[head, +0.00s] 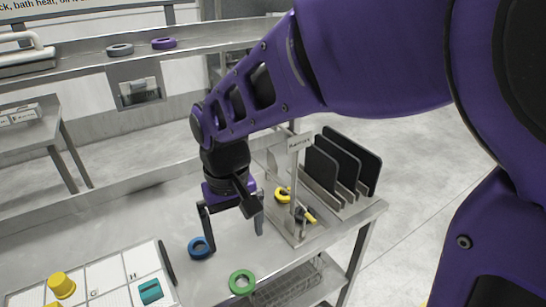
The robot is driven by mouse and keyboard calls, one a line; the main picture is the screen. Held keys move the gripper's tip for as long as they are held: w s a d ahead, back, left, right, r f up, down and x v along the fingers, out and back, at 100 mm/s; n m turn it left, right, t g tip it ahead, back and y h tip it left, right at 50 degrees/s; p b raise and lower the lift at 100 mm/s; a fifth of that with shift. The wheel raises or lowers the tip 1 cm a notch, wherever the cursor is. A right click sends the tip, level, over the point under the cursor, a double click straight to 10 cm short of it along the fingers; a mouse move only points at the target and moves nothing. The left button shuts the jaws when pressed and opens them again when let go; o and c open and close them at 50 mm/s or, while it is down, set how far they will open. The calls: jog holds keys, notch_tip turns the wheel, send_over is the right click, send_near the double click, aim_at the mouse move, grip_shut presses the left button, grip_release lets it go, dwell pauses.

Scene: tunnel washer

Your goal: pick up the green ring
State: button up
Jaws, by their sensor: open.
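The green ring (242,282) lies flat near the front edge of the steel table (140,205), in the lower middle of the head view. Its open centre shows. My gripper (234,232) hangs above the table, behind the ring in the picture. Its two fingers are spread apart, with nothing seen between them.
A rack with black panels (342,163) and a post with yellow items (283,195) stand right of my gripper. A white grid board (105,277) holds a yellow piece (61,285) and a teal piece (150,291). Grey (120,50) and purple (164,43) rings lie on a back shelf.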

jog(key=b, duration=0.3)
send_near(243, 286)
jog(key=shift+s+f, duration=0.3)
jog(key=shift+s, duration=0.1)
jog(key=shift+w+f+b, duration=0.2)
jog(key=shift+f+b, duration=0.1)
jog(key=shift+f, duration=1.25)
jog(key=shift+w+f+b, duration=0.15)
jog(key=shift+f+b, duration=0.1)
jog(key=shift+f, duration=1.3)
jog(key=c, duration=1.3)
jog(key=shift+o, duration=0.2)
notch_tip(243, 286, up, 10)
jog(key=p, duration=0.2)
